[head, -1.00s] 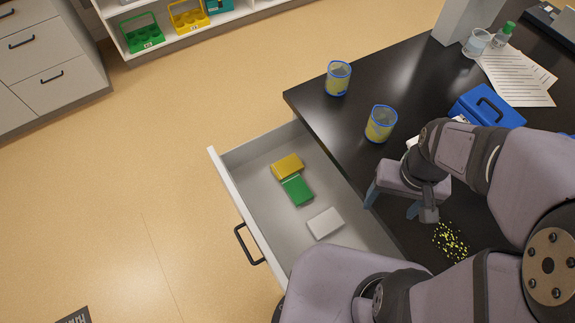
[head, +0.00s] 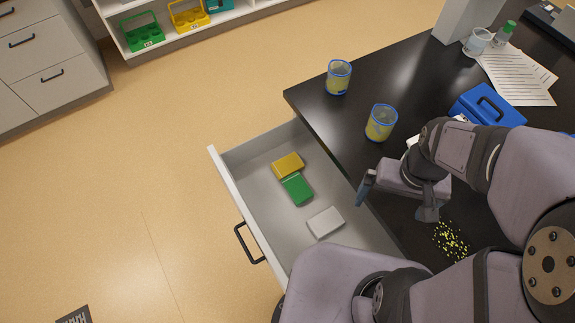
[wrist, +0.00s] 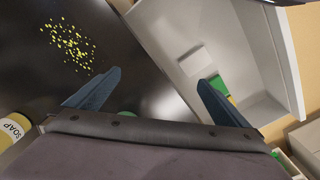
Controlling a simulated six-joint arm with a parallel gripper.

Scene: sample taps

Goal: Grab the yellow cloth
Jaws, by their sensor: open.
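The yellow cloth (head: 288,165) is a folded block in the open drawer (head: 262,215), touching the folded green cloth (head: 297,188). A folded white cloth (head: 326,222) lies apart from them in the drawer. In the wrist view, only a narrow strip of the yellow cloth (wrist: 231,100) shows beside the green one, partly hidden by a finger. My gripper (head: 397,200) is open and empty, above the black bench by its drawer-side edge, right of the yellow cloth. Its two blue-grey fingers are spread in the wrist view (wrist: 160,76).
Two blue-rimmed cups (head: 338,77) (head: 381,123) stand near the bench edge. Yellow bits (head: 451,241) are scattered on the bench (head: 400,75). A blue box (head: 487,106) and papers (head: 515,75) lie behind.

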